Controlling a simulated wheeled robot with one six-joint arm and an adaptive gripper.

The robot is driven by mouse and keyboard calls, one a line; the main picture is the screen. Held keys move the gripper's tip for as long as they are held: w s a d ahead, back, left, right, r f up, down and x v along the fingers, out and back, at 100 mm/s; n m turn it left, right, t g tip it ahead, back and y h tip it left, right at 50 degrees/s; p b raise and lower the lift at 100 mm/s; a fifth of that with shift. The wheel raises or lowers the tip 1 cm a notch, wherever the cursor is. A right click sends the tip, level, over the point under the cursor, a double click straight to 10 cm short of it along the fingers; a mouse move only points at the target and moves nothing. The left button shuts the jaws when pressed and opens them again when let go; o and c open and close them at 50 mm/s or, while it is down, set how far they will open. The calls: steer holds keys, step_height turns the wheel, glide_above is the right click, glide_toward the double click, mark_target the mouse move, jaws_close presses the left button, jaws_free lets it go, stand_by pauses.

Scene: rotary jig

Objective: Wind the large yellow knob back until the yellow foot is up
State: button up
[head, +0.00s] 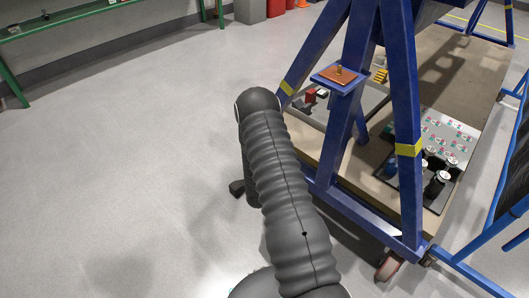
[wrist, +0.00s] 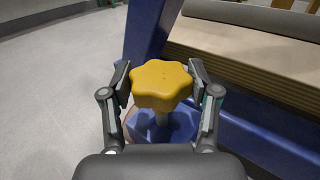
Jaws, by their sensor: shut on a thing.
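The large yellow knob (wrist: 161,83) is in the middle of the wrist view, a lobed star shape on a pale stem. My gripper (wrist: 160,80) is shut on it, one finger at its left side and one at its right. Below the knob the stem meets a blue bracket (wrist: 182,124) on the frame. In the head view my own arm hides the knob and my fingers. The yellow foot does not show in either view, so its height cannot be told.
The blue frame (head: 408,130) with yellow bands stands on a castor wheel (head: 389,268) at right. A wooden deck (head: 480,75) carries a tray of parts (head: 445,140). The floor at left is clear.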

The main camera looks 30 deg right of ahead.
steer(key=shift+w+r+n+t+y, duration=0.1)
steer(key=shift+n+t+y, duration=0.2)
steer(key=shift+y, duration=0.1)
steer(key=o, duration=1.1)
steer(key=shift+o, duration=0.2)
steer(key=v, duration=1.2)
